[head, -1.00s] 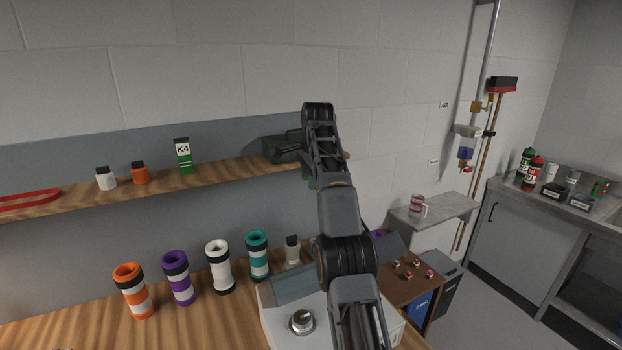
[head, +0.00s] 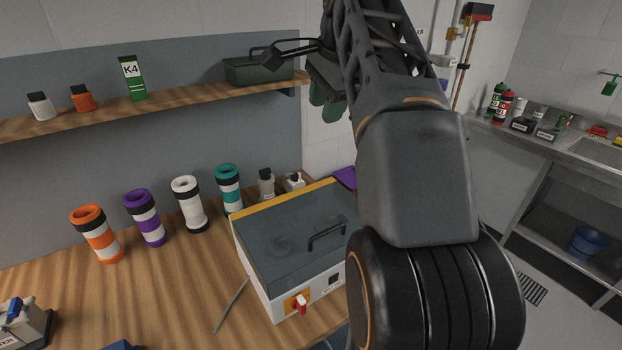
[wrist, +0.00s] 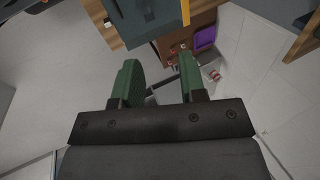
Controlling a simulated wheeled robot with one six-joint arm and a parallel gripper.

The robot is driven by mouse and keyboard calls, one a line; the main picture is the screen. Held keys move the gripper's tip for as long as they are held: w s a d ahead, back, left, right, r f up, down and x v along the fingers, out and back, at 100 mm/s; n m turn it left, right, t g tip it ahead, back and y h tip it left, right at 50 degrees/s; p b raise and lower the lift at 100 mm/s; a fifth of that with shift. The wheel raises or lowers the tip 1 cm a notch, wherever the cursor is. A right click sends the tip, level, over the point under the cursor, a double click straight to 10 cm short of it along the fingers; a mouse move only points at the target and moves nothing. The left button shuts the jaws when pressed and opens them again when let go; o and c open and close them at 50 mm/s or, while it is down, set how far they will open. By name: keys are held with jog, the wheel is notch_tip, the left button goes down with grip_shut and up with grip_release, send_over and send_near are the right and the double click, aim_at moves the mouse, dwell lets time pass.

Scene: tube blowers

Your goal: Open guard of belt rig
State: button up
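The belt rig (head: 268,292) is a white box on the bench in the middle of the head view. Its guard (head: 262,222) is a dark tinted cover lying flat over the top, with a yellow strip along the back edge. A black bar handle (head: 327,236) stands on the guard, and a round part shows dimly beneath it. A red and white latch-like part (head: 299,304) is on the front. My gripper (head: 325,108) is above and behind the rig, apart from it. In the wrist view its green fingers (wrist: 158,80) are spread and empty. My arm hides the rig's right end.
Orange, purple, white and teal banded tubes (head: 188,205) stand left of the rig. A cable (head: 231,305) lies beside the rig.

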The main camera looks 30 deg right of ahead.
jog(key=s+x, duration=0.1)
jog(key=x, duration=1.6)
jog(key=shift+a+f+b, duration=0.2)
jog(key=shift+a+b, duration=0.1)
jog(key=shift+b, duration=0.15)
jog(key=shift+c, duration=0.4)
jog(key=shift+s, duration=0.1)
grip_shut()
jog(key=shift+o, duration=0.4)
grip_release()
jog(key=shift+r, duration=0.1)
